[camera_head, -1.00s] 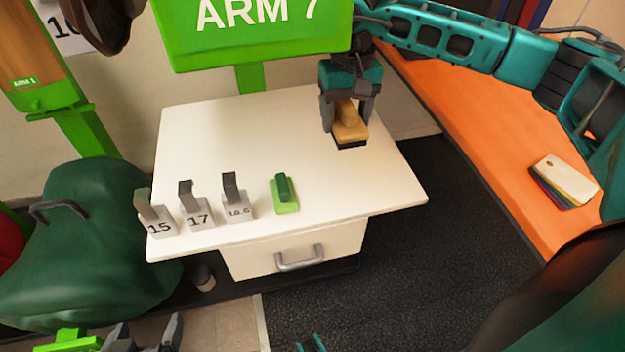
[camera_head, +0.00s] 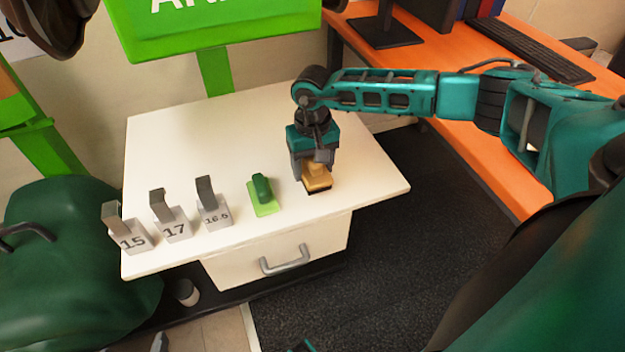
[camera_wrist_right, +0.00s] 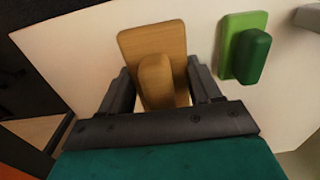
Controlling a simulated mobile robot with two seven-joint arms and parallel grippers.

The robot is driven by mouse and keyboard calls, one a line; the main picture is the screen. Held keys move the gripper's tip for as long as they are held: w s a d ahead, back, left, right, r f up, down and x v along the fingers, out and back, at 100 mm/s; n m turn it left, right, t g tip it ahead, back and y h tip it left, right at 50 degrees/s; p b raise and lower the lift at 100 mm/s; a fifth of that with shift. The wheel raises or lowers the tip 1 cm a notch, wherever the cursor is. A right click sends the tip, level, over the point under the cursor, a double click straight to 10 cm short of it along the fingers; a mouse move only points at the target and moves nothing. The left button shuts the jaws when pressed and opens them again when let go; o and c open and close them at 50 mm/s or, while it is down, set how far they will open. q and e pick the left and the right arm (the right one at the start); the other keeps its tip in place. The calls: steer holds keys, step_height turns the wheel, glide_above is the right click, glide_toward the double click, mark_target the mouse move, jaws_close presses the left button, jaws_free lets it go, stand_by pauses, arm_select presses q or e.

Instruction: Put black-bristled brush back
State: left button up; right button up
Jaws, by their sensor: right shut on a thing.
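The black-bristled brush (camera_head: 316,177) has a tan wooden back and grip, with a dark bristle edge underneath. My right gripper (camera_head: 315,165) is shut on its grip from above. The brush is upright, bristles down, at the right part of the white table (camera_head: 370,178); I cannot tell whether it touches the top. In the right wrist view the wooden brush (camera_wrist_right: 155,45) sits between the two fingers, its bristles hidden beneath. My left gripper is not clearly in view.
A green brush or block on a light green base (camera_head: 263,194) stands just left of the held brush. Left of it are the gauge blocks 16.5 (camera_head: 214,217), 17 (camera_head: 175,231) and 15 (camera_head: 132,241). The table's back and right areas are clear.

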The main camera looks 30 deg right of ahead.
steer(key=shift+f+b, duration=0.4)
steer(key=shift+f, duration=1.8)
steer(key=shift+f, duration=0.1)
steer(key=o, duration=0.8)
steer(key=shift+f, duration=0.1)
steer(key=o, duration=0.5)
steer(key=shift+c, duration=0.2)
